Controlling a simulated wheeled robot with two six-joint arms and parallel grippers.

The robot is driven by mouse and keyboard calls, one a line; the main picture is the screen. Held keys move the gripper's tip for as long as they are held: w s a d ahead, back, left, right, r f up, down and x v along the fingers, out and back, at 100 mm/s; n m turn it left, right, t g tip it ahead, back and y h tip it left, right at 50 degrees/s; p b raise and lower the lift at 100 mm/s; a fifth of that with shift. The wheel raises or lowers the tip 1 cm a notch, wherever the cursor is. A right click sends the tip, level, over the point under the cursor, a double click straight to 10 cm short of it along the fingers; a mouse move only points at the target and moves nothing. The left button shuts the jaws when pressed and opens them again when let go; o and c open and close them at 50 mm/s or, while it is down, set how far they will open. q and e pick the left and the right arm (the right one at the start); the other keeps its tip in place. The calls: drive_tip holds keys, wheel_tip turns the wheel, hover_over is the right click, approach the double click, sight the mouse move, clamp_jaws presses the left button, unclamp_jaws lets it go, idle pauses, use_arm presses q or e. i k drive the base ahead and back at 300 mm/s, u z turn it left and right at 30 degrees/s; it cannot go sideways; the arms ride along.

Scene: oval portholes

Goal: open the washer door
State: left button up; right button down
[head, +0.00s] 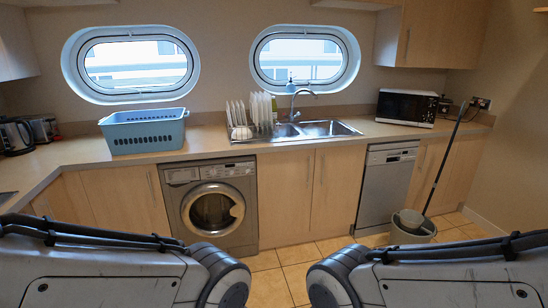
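The washer (183,190) is a grey front-loader set under the counter, left of centre in the head view. Its round door (212,209) has a silver rim and dark glass, and it looks closed flush with the front. A control panel with a dial runs along the washer's top edge. My two arms come in from the lower left and lower right corners, with only upper links showing. Neither gripper is in view, and nothing of mine is seen touching the door.
A dishwasher (384,188) stands to the right, with a mop bucket (412,228) and its pole in front.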

sight(237, 211)
drive_tip(key=z, duration=0.1)
drive_tip(key=i, duration=2)
drive_tip(key=u, duration=0.95)
drive_tip(key=i, duration=1.35)
drive_tip(key=u, duration=0.7)
